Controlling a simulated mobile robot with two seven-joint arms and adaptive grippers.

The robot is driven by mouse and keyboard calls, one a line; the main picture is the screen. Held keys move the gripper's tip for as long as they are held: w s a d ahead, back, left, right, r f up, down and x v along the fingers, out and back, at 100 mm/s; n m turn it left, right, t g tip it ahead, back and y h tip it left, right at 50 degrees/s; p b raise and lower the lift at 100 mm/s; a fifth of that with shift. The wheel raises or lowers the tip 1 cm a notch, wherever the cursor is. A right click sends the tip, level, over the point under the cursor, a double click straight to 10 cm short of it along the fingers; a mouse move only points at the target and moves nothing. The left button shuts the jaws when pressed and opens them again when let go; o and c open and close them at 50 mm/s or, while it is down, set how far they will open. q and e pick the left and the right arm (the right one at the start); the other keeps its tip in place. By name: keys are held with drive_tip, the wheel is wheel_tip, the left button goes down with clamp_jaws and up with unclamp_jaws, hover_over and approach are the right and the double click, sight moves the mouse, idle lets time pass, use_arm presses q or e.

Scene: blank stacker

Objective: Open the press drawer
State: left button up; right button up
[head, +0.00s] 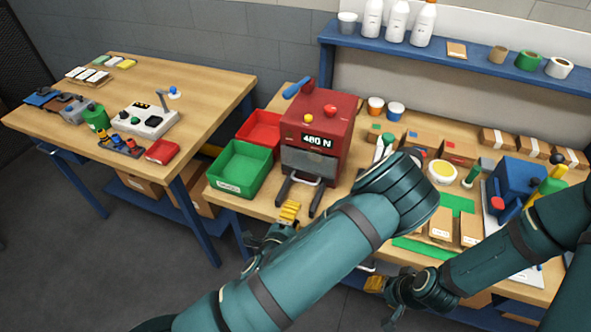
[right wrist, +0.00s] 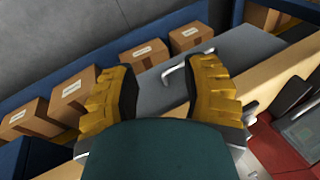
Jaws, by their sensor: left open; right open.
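The red press (head: 318,135) with a "480 N" display stands on the bench; its dark base reaches the bench's front edge. Below the bench edge, a grey drawer front (right wrist: 235,62) with a pale metal bar handle (right wrist: 188,68) shows in the right wrist view; a pale handle (head: 362,266) also shows in the head view. My right gripper (head: 375,284) is open, its yellow fingers (right wrist: 160,88) facing the drawer, the handle seen nearer the right finger. I cannot tell whether they touch. My left gripper (head: 290,212) is open by the press base, partly hidden by my arm.
Green (head: 238,170) and red (head: 262,130) bins stand left of the press. Several cardboard boxes (right wrist: 145,54) sit on the shelf below. A second table (head: 180,85) stands at left, with clear floor (head: 110,250) in front.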

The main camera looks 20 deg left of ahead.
sight(310, 183)
use_arm(q)
drive_tip(key=w, duration=0.1)
drive_tip(key=w+b, duration=0.2)
drive_tip(key=shift+d+m, duration=0.25)
drive_tip(key=shift+m, duration=0.05)
drive_tip(key=b+x, duration=0.2)
drive_tip(key=b, duration=0.8)
drive_tip(key=shift+w, duration=0.25)
drive_tip(key=x, duration=0.6)
drive_tip(key=shift+w+r, duration=0.1)
drive_tip(key=shift+w, duration=1.05)
use_arm(e)
wheel_tip(310, 183, down, 13)
drive_tip(key=s, duration=0.2)
drive_tip(key=shift+a+r+g, duration=0.2)
drive_tip(key=shift+a+g, duration=0.1)
use_arm(q)
clamp_jaws()
